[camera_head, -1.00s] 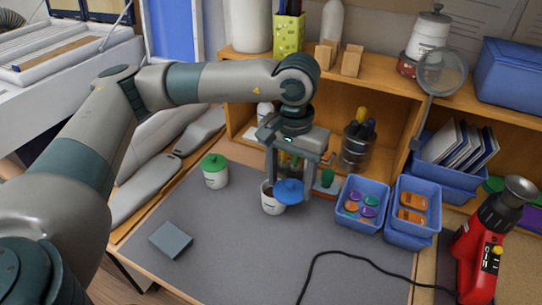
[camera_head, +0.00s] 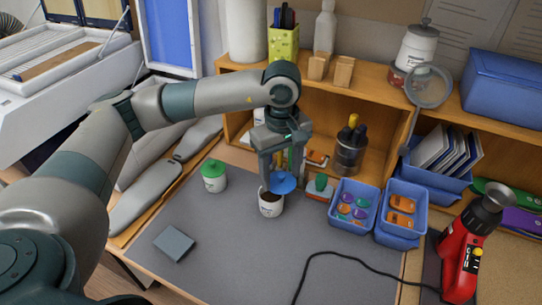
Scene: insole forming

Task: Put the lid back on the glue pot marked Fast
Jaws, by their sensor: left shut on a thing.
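My left gripper (camera_head: 284,181) is shut on a blue lid (camera_head: 284,184) and holds it above the back right of an open white pot (camera_head: 271,209). Brown glue shows in the pot's mouth, which the lid partly overlaps in the picture. Whether the lid touches the rim I cannot tell. A second white pot with a green lid (camera_head: 213,169) stands upright on the mat to the left. Both pots have labels too small to read. My right gripper is not in view.
A grey block (camera_head: 174,244) lies on the dark mat (camera_head: 235,259). Blue bins (camera_head: 353,224) of coloured pieces stand to the right. A black cable crosses the front of the mat to a red heat tool (camera_head: 464,257). A wooden shelf (camera_head: 240,80) stands behind.

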